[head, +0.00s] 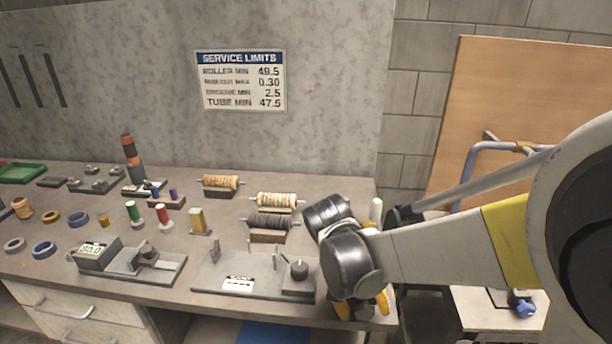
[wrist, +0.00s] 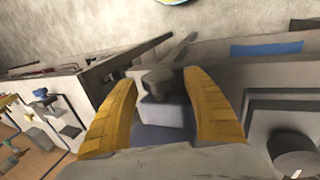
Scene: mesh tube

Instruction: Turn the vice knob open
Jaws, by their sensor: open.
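My gripper (head: 364,308) is open over the bench's front right corner. In the wrist view its two yellow fingers (wrist: 158,82) stand apart on either side of a grey block with a dark, angular top piece (wrist: 156,78). This looks like the vice and its knob, but I cannot tell for sure. I cannot see whether the fingers touch it. In the head view my wrist and fingers hide that spot. A dark round knob (head: 299,268) sits on a flat grey fixture left of my gripper, and a similar one (wrist: 295,162) shows in the wrist view.
The bench (head: 215,290) holds several rollers, spools and rings to the left. A gauge block (head: 98,252) stands near its front edge. A blue knob-like part (head: 523,308) is on a lower surface at the right. Another blue part (wrist: 40,93) shows in the wrist view.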

